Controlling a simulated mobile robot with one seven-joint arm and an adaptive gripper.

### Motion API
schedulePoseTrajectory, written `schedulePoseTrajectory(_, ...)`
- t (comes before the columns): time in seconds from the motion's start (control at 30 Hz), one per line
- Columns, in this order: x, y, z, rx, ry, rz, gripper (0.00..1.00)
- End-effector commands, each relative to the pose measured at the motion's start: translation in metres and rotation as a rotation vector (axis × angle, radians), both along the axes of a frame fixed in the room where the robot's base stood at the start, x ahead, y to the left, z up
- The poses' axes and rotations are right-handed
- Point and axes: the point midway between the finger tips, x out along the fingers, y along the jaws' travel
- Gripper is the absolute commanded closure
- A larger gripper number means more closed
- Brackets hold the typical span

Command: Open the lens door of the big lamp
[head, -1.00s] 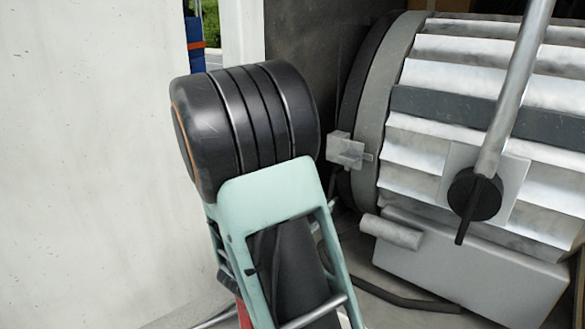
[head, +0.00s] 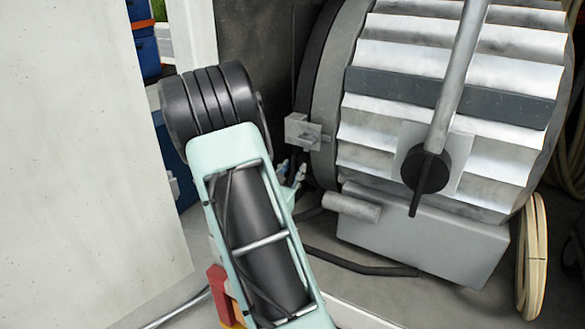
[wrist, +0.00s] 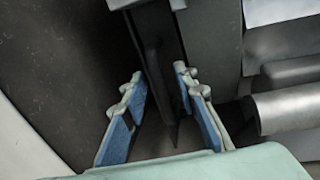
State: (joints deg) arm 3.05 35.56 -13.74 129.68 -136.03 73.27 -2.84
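The big lamp (head: 440,110) is a silver ribbed drum lying on its side, right of the middle in the head view. Its lens door is the grey ring (head: 330,95) at the drum's left end, and it looks shut. A pale latch block (head: 305,132) sticks out from this ring. My gripper (head: 295,175) is just below the latch block, partly hidden behind my arm. In the wrist view my gripper (wrist: 162,95) is open, its blue-padded fingers apart on both sides of a dark narrow edge. I cannot tell whether they touch it.
A metal yoke bar (head: 452,80) with a black knob (head: 426,172) crosses the drum. A short silver tube (head: 352,207) and grey box (head: 430,240) lie below. A pale panel (head: 85,150) stands close at left. Coiled cable (head: 536,255) hangs at right.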

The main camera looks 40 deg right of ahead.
Motion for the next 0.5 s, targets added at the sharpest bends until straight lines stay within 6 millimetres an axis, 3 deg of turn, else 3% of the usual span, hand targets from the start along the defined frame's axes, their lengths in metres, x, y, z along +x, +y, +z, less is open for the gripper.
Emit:
schedulePoseTrajectory(0.3,0.0012,-0.0022,-0.0004,0.0,0.0,0.0,0.74)
schedulePoseTrajectory(0.5,0.0012,-0.002,-0.0002,0.0,0.0,0.0,0.96)
